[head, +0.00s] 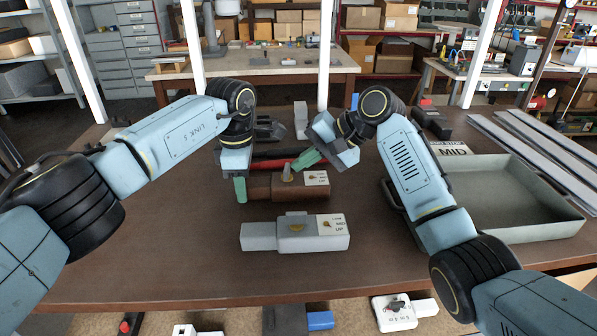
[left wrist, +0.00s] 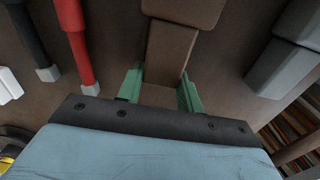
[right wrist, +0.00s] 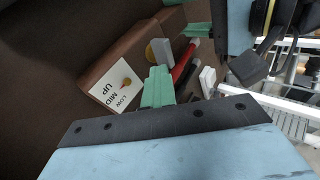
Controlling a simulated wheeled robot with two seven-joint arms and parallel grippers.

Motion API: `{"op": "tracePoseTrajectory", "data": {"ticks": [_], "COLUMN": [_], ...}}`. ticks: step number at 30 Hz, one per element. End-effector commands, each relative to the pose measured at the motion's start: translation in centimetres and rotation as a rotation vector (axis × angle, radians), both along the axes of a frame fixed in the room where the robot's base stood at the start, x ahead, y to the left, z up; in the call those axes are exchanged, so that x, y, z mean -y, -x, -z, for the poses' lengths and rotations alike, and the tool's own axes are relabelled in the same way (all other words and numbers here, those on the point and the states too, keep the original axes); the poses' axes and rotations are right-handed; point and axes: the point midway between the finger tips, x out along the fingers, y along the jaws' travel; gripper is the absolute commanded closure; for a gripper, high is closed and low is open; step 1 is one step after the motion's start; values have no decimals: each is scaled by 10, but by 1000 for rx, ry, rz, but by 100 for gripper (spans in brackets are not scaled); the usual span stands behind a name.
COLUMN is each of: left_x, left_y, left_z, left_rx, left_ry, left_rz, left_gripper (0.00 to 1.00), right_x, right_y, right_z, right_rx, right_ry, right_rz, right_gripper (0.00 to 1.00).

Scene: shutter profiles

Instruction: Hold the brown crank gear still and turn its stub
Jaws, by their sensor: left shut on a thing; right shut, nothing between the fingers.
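The brown crank gear (head: 262,186) lies on the table, with a white LOW/MID/UP label (head: 316,178) at its right end. Its grey stub (head: 287,172) stands up from the middle. In the right wrist view, the stub (right wrist: 160,51) shows beside the label. My left gripper (head: 240,188) is shut on the gear's left end; in the left wrist view its green fingers (left wrist: 160,92) straddle the brown bar. My right gripper (head: 303,160) is shut and empty, its green fingertips just above and right of the stub. In the head view I cannot tell whether they touch it.
A grey crank gear (head: 262,238) with a similar label lies in front. Red and black bars (head: 268,164) lie behind the brown gear. A grey tray (head: 540,232) and long metal profiles (head: 545,150) are at the right. The front left of the table is clear.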

Motion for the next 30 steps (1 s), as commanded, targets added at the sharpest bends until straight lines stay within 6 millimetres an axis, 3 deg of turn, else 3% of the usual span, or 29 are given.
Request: {"op": "tracePoseTrajectory", "data": {"ticks": [17,30], "left_x": [2,4], "left_y": [1,1], "left_z": [0,0], "left_rx": [-1,2], "left_ry": [3,8], "left_rz": [4,5], "left_gripper": [91,90], "right_x": [-2,-18], "right_y": [1,12], "right_z": [0,0], "right_rx": [0,-2], "right_ry": [-2,-5], "right_rz": [-4,-11], "right_gripper": [100,100]}}
